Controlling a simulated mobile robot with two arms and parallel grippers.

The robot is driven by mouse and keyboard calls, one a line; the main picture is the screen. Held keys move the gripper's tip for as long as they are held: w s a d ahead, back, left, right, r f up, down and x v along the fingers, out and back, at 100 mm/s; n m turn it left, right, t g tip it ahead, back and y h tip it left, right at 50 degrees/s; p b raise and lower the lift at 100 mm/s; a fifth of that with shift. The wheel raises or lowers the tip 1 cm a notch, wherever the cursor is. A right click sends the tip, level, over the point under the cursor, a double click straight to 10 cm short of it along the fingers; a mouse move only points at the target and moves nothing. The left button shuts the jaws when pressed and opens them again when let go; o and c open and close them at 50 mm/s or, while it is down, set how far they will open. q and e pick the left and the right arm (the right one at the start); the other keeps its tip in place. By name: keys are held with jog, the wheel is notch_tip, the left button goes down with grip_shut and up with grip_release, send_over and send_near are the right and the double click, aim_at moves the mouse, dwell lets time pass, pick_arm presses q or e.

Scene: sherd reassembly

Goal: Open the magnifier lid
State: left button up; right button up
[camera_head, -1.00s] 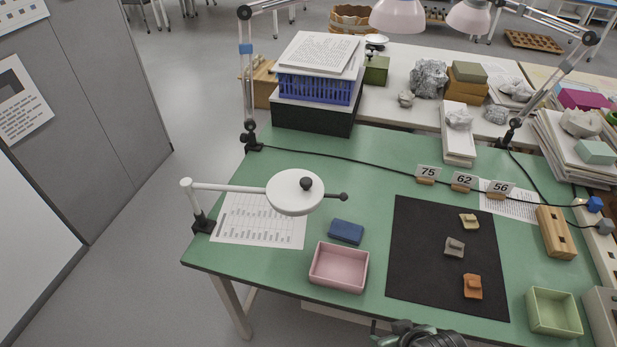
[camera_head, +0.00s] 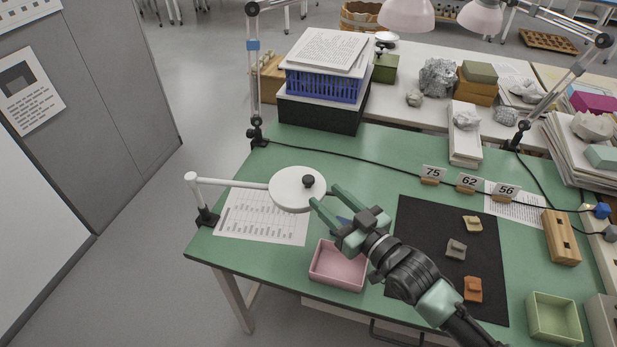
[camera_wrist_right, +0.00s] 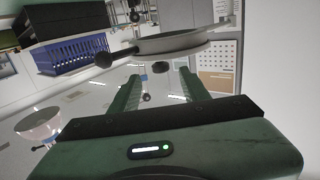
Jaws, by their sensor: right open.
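The magnifier (camera_head: 290,199) has a round white lid with a black knob (camera_head: 308,181) on top, and the lid lies flat and closed. A white arm (camera_head: 235,184) carries it from a clamp at the table's left edge. It also shows in the right wrist view (camera_wrist_right: 172,43), edge-on, with a dark ball-ended handle (camera_wrist_right: 104,60) at its side. My right gripper (camera_head: 326,196) is open and empty, its fingertips close to the magnifier's right side; I cannot tell whether they touch. In the head view the gripper hides the side handle. My left gripper is out of view.
A pink tray (camera_head: 322,277) stands below the right gripper, and a blue block behind it is mostly hidden. A black mat (camera_head: 420,215) with three sherds lies to the right. A printed sheet (camera_head: 262,228) lies under the magnifier. A blue basket (camera_head: 325,86) stands behind.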

aim_at(312, 182)
jog(key=shift+w+a+r, duration=0.15)
jog(key=shift+w+r, duration=0.05)
jog(key=shift+r, duration=0.05)
jog(key=p+x, duration=0.1)
jog(key=x, duration=0.6)
jog(key=shift+w+a, duration=0.1)
jog(key=shift+a, duration=0.05)
grip_shut()
dwell(1.1)
